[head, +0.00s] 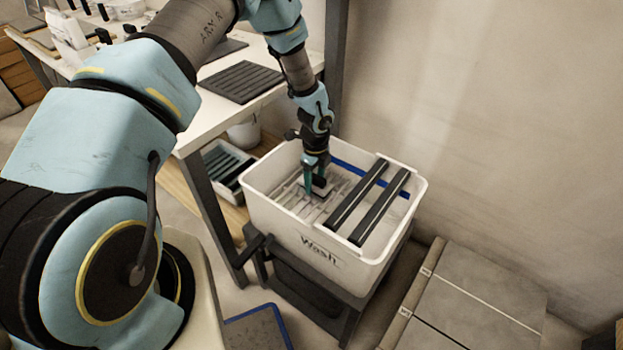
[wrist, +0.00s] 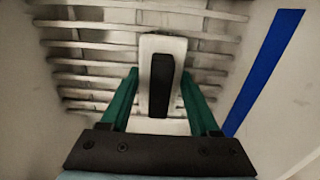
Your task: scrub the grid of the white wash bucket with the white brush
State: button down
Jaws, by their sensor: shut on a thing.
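The white wash bucket (head: 317,247) stands on a dark stand and bears the word "Wash". Its white slatted grid (head: 291,196) lies inside, left of two dark bars, and fills much of the wrist view (wrist: 90,55), with dark grime on the slats. My gripper (head: 317,190) reaches down into the bucket over the grid. In the wrist view my gripper (wrist: 160,100) has its green fingers shut on the white brush (wrist: 161,44), which has a dark strip along its middle. The brush lies over the grid; I cannot tell whether its bristles touch the slats.
Two dark bars (head: 368,206) lie across the bucket's right part. A blue strip (wrist: 262,75) runs along the inner wall. A white workbench (head: 197,137) with a dark ribbed pad (head: 241,82) stands at left. Grey slabs (head: 480,298) lie at lower right, near the wall.

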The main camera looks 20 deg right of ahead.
aim_at(324, 182)
jog(key=shift+s+d+r, duration=0.1)
jog(key=shift+s+d, duration=0.3)
jog(key=shift+s, duration=0.35)
jog(key=shift+s+d, duration=0.4)
jog(key=shift+s, duration=0.35)
jog(key=shift+s+a+f, duration=0.1)
jog(key=shift+s+a, duration=0.4)
jog(key=shift+a, duration=0.55)
jog(key=shift+s+a+f, duration=0.1)
jog(key=shift+s+a, duration=0.45)
jog(key=shift+a, duration=0.45)
jog(key=shift+s+a, duration=0.5)
jog(key=shift+a, duration=0.55)
jog(key=shift+w+a+r+p, duration=0.1)
jog(key=shift+w+a+p, duration=0.3)
jog(key=shift+w, duration=0.45)
jog(key=shift+w+a+p, duration=0.2)
jog(key=shift+w+a, duration=0.4)
jog(key=shift+w, duration=0.25)
jog(key=shift+w+a+r+p, duration=0.1)
jog(key=shift+w+a+p, duration=0.15)
jog(key=shift+w, duration=0.4)
jog(key=shift+w+a+p, duration=0.2)
jog(key=shift+w, duration=0.4)
jog(key=shift+w+a+r+p, duration=0.1)
jog(key=shift+w+a+p, duration=0.15)
jog(key=shift+w, duration=0.4)
